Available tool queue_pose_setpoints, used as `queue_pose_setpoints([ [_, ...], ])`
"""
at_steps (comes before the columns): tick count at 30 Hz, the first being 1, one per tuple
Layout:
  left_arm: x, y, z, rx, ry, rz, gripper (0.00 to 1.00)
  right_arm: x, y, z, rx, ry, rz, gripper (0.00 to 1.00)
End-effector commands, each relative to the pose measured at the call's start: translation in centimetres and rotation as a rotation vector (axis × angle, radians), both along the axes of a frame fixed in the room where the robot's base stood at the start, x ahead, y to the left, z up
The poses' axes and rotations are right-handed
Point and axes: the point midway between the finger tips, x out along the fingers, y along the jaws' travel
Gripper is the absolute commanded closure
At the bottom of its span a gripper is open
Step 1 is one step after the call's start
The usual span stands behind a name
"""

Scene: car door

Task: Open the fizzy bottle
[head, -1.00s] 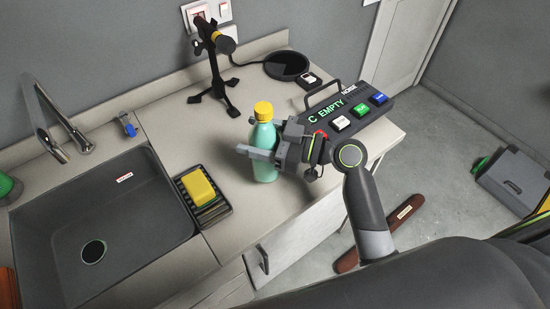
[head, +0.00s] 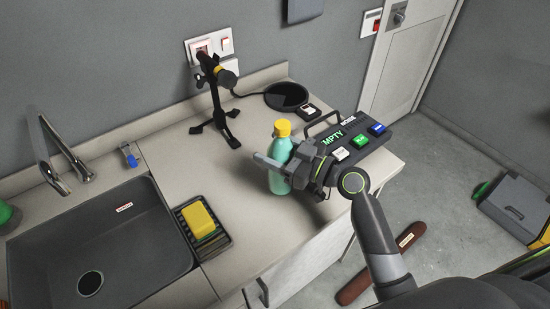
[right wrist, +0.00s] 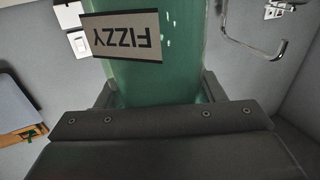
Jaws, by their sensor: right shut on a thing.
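The fizzy bottle (head: 281,177) is teal-green with a yellow cap (head: 282,128) still on top. It is close to upright at the counter, near its front edge; I cannot tell whether its base touches the counter. My right gripper (head: 277,165) is shut around the bottle's body, below the cap. In the right wrist view the green bottle (right wrist: 185,55) stands between the fingers, and its label (right wrist: 122,36) reads FIZZY, upside down. My left gripper is not in view.
A black stand (head: 217,100) with a clamp-like head is at the back of the counter (head: 160,205). A button panel (head: 355,140) lies right of the bottle. A sponge tray (head: 214,238) and a dark sink (head: 100,245) are to the left.

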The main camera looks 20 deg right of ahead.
Motion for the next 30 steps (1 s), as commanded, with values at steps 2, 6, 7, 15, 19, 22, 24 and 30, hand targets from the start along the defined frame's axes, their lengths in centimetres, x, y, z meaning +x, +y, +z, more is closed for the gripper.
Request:
queue_pose_setpoints([
  [2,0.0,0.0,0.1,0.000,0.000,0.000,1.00,0.0,0.0,-0.9,0.004,0.002,-0.002,1.00],
  [6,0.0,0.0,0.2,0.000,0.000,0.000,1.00,0.0,0.0,-2.5,0.004,0.001,0.000,1.00],
  [7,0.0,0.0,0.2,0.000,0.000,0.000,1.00,0.0,0.0,-2.7,0.003,0.001,0.000,1.00],
  [15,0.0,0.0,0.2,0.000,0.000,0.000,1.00,0.0,0.0,-3.1,0.002,-0.002,0.000,1.00],
  [19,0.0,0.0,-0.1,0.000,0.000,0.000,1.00,0.0,0.0,-3.3,0.001,-0.003,0.000,1.00],
  [22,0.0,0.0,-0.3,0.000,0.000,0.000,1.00,0.0,0.0,-3.6,-0.001,0.001,0.000,0.36],
  [24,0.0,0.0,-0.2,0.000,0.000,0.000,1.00,0.0,0.0,-3.5,-0.001,0.001,0.000,0.27],
  [30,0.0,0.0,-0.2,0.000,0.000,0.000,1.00,0.0,0.0,-3.5,-0.001,0.001,0.000,0.16],
])
